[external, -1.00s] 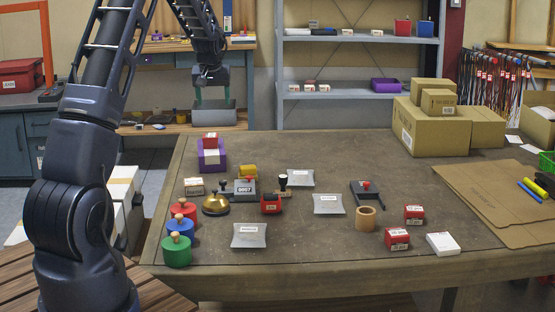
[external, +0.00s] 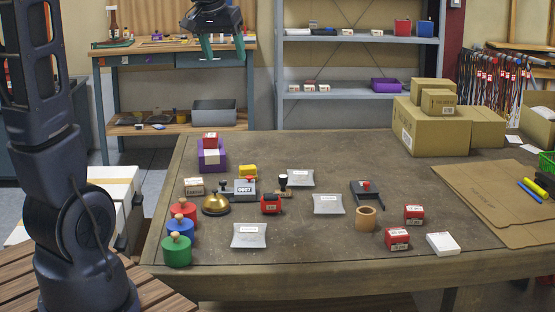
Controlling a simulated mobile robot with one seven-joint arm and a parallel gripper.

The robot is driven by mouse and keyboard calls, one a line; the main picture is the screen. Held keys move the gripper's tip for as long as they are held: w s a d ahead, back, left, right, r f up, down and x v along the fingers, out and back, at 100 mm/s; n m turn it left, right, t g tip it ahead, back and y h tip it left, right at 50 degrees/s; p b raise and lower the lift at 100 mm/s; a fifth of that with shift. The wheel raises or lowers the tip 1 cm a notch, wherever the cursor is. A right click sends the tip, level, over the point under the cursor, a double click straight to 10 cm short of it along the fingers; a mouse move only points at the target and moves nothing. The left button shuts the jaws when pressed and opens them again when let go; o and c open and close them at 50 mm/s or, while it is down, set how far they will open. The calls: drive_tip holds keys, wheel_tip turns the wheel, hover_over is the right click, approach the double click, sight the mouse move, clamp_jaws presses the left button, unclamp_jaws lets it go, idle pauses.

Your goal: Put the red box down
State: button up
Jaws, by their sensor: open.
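A small red box with a white label (external: 210,139) is at the top of a purple bin (external: 223,162) at the table's back left. A white box (external: 211,157) shows just below it at the bin. I cannot tell exactly how the red box rests there. My gripper (external: 224,52) is open and empty, high above the bin and apart from the red box. Its two green fingers point down. Two other red boxes with white labels, a nearer one (external: 397,239) and a farther one (external: 414,214), lie at the table's right.
The table (external: 330,265) also bears a brass bell (external: 216,204), red, blue and green knobbed weights (external: 177,250), grey pouches (external: 249,236), a tape roll (external: 366,217) and a white box (external: 442,244). Cartons (external: 435,131) stand at the back right. The table's back middle is clear.

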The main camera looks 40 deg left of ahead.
drive_tip(key=s+d+m, duration=0.1)
drive_tip(key=s+d, duration=0.3)
drive_tip(key=s, duration=0.4)
drive_tip(key=s+d+f+m, duration=0.1)
drive_tip(key=s+d, duration=0.3)
drive_tip(key=s, duration=0.5)
drive_tip(key=s+d+f+m+h, duration=0.1)
drive_tip(key=s+d, duration=0.3)
drive_tip(key=s, duration=0.4)
drive_tip(key=shift+s+d+m, duration=0.2)
drive_tip(key=shift+d+m, duration=0.1)
drive_tip(key=shift+m, duration=0.2)
